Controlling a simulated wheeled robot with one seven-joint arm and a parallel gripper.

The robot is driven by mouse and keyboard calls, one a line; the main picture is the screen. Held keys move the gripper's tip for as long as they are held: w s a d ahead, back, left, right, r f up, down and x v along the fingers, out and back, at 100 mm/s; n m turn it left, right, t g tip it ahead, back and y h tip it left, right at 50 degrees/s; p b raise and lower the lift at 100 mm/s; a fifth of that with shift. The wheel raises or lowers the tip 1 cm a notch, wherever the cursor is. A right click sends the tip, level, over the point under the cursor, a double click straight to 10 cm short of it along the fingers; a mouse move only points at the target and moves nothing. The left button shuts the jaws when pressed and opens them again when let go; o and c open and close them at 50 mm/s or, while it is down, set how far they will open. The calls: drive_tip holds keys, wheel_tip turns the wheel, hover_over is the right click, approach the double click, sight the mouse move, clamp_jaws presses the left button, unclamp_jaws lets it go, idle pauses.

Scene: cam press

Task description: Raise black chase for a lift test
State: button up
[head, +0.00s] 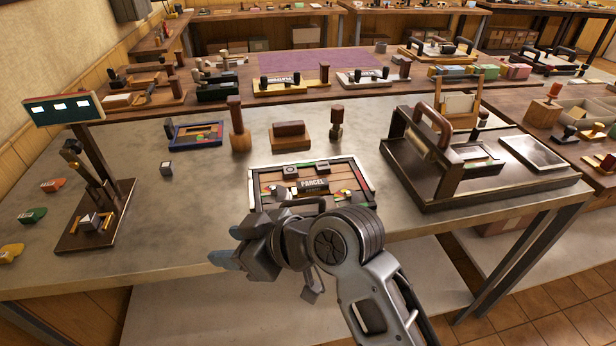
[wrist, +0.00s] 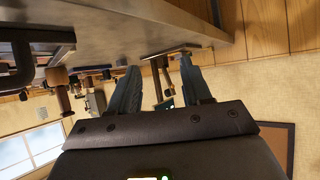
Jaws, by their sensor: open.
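A rectangular chase (head: 371,196) lies flat near the front edge of the metal bench, holding wood blocks and dark type reading PARCEL. Its rim looks pale where it catches light and dark elsewhere, so I cannot be sure it is the black one. My gripper (head: 228,246) is in front of it and to its left, pointing left, and my wrist hides part of its near side. In the wrist view my gripper (wrist: 160,88) has its two fingers well apart with nothing held between them.
A blue-framed chase (head: 196,144) lies further back left. A dark stand with a sign (head: 64,108) is at left. A wooden-handled press (head: 450,196) stands at right. A mallet (head: 239,135) and a wooden block (head: 291,137) stand behind. The bench at left centre is mostly clear.

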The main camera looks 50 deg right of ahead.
drive_tip(key=w+d+r+n+g, duration=0.2)
drive_tip(key=d+r+n, duration=0.15)
drive_tip(key=d, duration=0.35)
drive_tip(key=n+g+h, duration=0.1)
drive_tip(key=n+g, duration=0.3)
drive_tip(key=g, duration=0.1)
hover_over(293, 201)
drive_tip(key=s+d, duration=0.1)
drive_tip(key=s, duration=0.2)
drive_tip(key=shift+w+f, duration=0.15)
drive_tip(key=shift+w, duration=0.05)
drive_tip(key=shift+b+x, duration=0.9)
drive_tip(key=shift+x, duration=2.55)
drive_tip(key=shift+w+d, duration=0.15)
drive_tip(key=shift+w, duration=0.05)
clamp_jaws()
drive_tip(key=shift+h, duration=0.3)
